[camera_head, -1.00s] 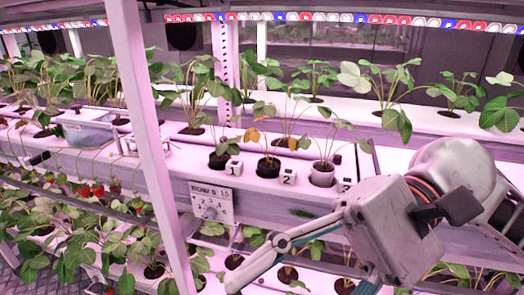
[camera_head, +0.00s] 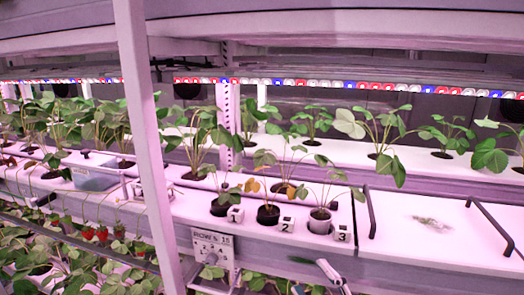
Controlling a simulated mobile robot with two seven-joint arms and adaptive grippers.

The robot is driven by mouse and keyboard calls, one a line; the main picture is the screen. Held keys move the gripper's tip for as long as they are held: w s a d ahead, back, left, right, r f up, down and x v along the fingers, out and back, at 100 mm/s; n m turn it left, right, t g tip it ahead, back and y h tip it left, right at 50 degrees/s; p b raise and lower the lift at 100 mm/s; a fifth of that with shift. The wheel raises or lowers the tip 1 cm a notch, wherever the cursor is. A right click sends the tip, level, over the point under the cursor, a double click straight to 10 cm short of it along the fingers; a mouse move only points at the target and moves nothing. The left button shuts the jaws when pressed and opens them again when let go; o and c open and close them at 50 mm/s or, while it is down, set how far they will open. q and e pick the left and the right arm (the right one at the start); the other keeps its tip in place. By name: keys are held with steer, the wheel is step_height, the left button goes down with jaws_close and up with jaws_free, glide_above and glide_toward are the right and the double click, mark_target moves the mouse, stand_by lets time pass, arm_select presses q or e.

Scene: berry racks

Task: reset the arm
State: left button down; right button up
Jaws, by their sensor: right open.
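My right gripper (camera_head: 316,274) shows only in part at the bottom edge of the head view, right of the numbered sign. Its fingers are apart and nothing shows between them. The rest of my right arm is below the picture. It is below the front edge of the rack shelf, apart from the pots.
Three small pots stand in the white shelf beside cubes marked 1 (camera_head: 235,215), 2 (camera_head: 286,225) and 3 (camera_head: 341,234). A white panel with black handles (camera_head: 430,222) lies to the right. A pink post (camera_head: 150,160) stands at left. Red strawberries (camera_head: 96,233) hang nearby.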

steer(key=s+d+f+m+g+h, duration=0.2)
steer(key=s+f, duration=0.4)
steer(key=f, duration=0.4)
steer(key=s+d+f+m+g+h, duration=0.3)
steer(key=s+f+m, duration=0.3)
steer(key=f, duration=0.5)
steer(key=s+d+f+m+g+h+p, duration=0.1)
steer(key=s+d+f+m+g+h, duration=0.2)
steer(key=f, duration=0.7)
steer(key=s+m, duration=0.2)
steer(key=s, duration=0.1)
steer(key=shift+d+f+m, duration=0.35)
steer(key=shift+d+m, duration=0.05)
steer(key=shift+s, duration=0.1)
